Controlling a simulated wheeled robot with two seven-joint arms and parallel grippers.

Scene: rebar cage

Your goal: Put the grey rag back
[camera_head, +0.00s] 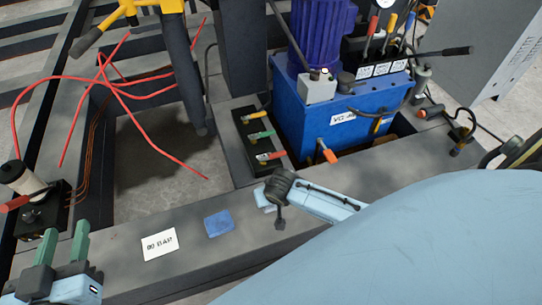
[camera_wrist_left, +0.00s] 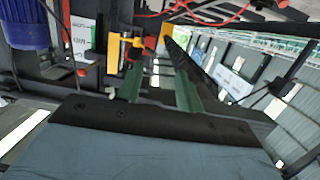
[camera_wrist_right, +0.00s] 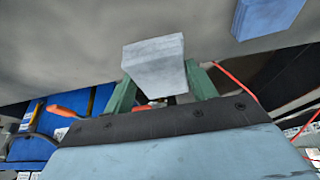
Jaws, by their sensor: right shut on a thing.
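The grey rag (camera_wrist_right: 153,53) is a pale, block-like piece held between the green fingers of my right gripper (camera_wrist_right: 160,80) in the right wrist view. A grey beam surface lies behind it; I cannot tell whether the rag touches it. Those fingers (camera_wrist_left: 160,88) also stand apart in the left wrist view.
A blue rag (camera_head: 219,223) lies on the front beam beside a white card (camera_head: 160,245). Behind are a black tray (camera_head: 258,142) of coloured-handled tools and a blue hydraulic unit (camera_head: 345,118). Red hoses (camera_head: 150,130) hang at left. The beam around the blue rag is partly bare.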

